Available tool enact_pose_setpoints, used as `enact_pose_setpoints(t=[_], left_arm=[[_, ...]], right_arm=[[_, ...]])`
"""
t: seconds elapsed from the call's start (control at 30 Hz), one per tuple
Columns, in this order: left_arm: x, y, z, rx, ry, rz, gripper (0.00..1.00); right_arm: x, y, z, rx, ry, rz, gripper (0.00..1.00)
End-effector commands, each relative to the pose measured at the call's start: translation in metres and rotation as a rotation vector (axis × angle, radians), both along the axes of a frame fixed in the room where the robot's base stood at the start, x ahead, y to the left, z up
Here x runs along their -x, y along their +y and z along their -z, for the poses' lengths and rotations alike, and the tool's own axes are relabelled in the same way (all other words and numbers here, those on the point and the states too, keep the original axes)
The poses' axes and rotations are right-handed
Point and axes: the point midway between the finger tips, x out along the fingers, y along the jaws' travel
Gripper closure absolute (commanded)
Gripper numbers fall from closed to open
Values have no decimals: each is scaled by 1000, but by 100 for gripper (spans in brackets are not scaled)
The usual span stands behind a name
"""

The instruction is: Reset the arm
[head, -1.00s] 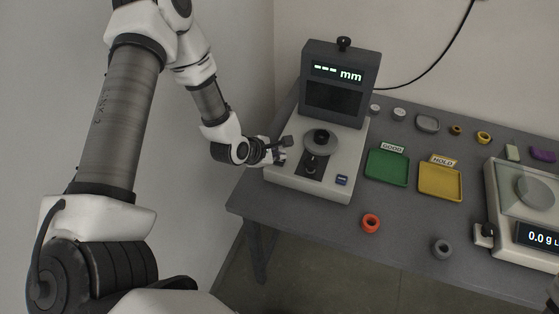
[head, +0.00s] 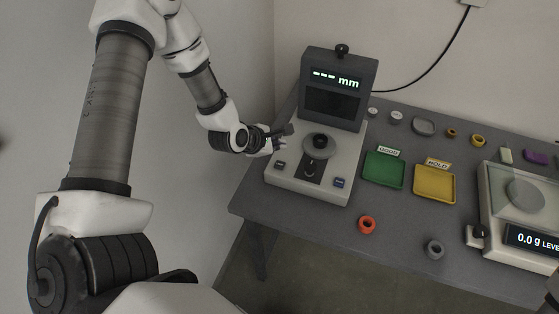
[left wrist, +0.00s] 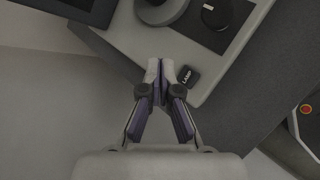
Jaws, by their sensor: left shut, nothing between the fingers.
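My left gripper (head: 281,144) is at the left edge of the measuring device (head: 353,163), above its base. The gripper also shows in the left wrist view (left wrist: 161,68), with its fingertips together and nothing between them. A dark button marked LAMP (left wrist: 187,76) lies just right of the fingertips in that view. In the head view a small button (head: 280,165) at the device's left front corner is uncovered, below the gripper. The device's display (head: 337,78) reads "--- mm".
A scale (head: 525,193) stands at right. Several small samples line the back. The left wall is close to my arm.

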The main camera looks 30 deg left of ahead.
Motion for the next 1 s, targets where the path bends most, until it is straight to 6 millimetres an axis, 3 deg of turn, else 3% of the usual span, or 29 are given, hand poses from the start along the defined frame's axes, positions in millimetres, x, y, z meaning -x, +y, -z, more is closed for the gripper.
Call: enact_pose_setpoints(t=[0.33,0.47,0.57,0.7,0.83,1.0], left_arm=[[1,-1,2,-4,2,6,100],[19,-13,20,-116,48,131,100],[58,-34,53,-323,130,396,100],[133,-62,99,-624,247,924,100],[195,-76,123,-789,300,1364,100],[262,-84,138,-891,310,1862,100]], right_arm=[[0,0,1,0,0,0,100],[0,0,1,0,0,0,100],[0,0,1,0,0,0,100],[0,0,1,0,0,0,100],[0,0,1,0,0,0,100],[0,0,1,0,0,0,100]])
